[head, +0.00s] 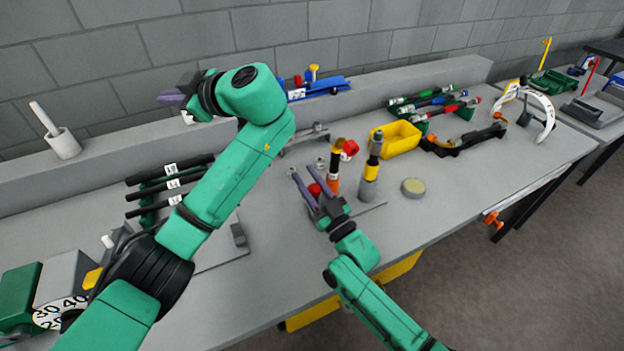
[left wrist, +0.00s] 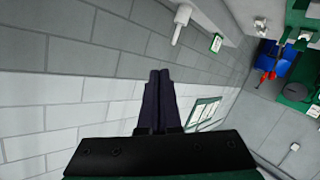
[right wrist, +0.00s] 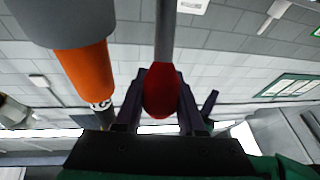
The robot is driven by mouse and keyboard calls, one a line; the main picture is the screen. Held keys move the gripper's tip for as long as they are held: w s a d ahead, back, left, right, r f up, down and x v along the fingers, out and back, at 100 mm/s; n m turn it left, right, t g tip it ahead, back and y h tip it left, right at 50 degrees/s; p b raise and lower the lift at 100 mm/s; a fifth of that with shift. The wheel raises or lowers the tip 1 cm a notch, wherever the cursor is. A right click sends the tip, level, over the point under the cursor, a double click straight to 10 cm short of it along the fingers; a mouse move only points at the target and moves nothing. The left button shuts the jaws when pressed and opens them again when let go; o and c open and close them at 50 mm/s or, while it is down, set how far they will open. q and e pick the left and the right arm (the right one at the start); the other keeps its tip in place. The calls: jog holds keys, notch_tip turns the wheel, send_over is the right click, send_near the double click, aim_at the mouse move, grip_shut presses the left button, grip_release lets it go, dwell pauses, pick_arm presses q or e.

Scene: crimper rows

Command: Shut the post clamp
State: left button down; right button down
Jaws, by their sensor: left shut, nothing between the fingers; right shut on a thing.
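The post clamp's red grip (head: 314,190) is between the fingers of my right gripper (head: 309,188). In the right wrist view the red grip (right wrist: 160,92) sits on a grey rod (right wrist: 166,30), and both fingers are against its sides. An orange-banded post (head: 335,168) stands just right of my right gripper in the head view; it also shows at the left of the right wrist view (right wrist: 84,72). I cannot tell how far the clamp is closed. My left gripper (head: 172,97) is shut and empty, raised by the back wall, far from the clamp; it also shows in the left wrist view (left wrist: 158,95).
A yellow-banded post (head: 372,170) stands right of the orange-banded one. A rack of black bars (head: 160,187) lies left. The bench front right of the disc is clear.

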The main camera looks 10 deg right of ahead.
pick_arm(q)
jog(key=s+d+f+m+t+h, duration=0.1)
jog(key=s+d+f+m+h, duration=0.25)
jog(key=d, duration=0.55)
jog(key=s+d+f+m+h, duration=0.2)
jog(key=s+d+f+m, duration=0.15)
jog(key=d, duration=0.55)
jog(key=s+d+f+m+t+h, duration=0.1)
jog(key=s+d+f+m+h, duration=0.3)
jog(key=d, duration=0.5)
jog(key=shift+y, duration=0.45)
jog(key=w+f, duration=0.2)
jog(key=w+a+f, duration=0.1)
jog(key=w+f, duration=0.1)
jog(key=f, duration=0.1)
jog(key=w+f, duration=0.2)
jog(key=f, duration=0.1)
jog(key=shift+a+f, duration=0.2)
jog(key=shift+a, duration=0.15)
jog(key=shift+s+d+f, duration=0.15)
jog(key=shift+s+f, duration=0.1)
jog(key=shift+s, duration=0.05)
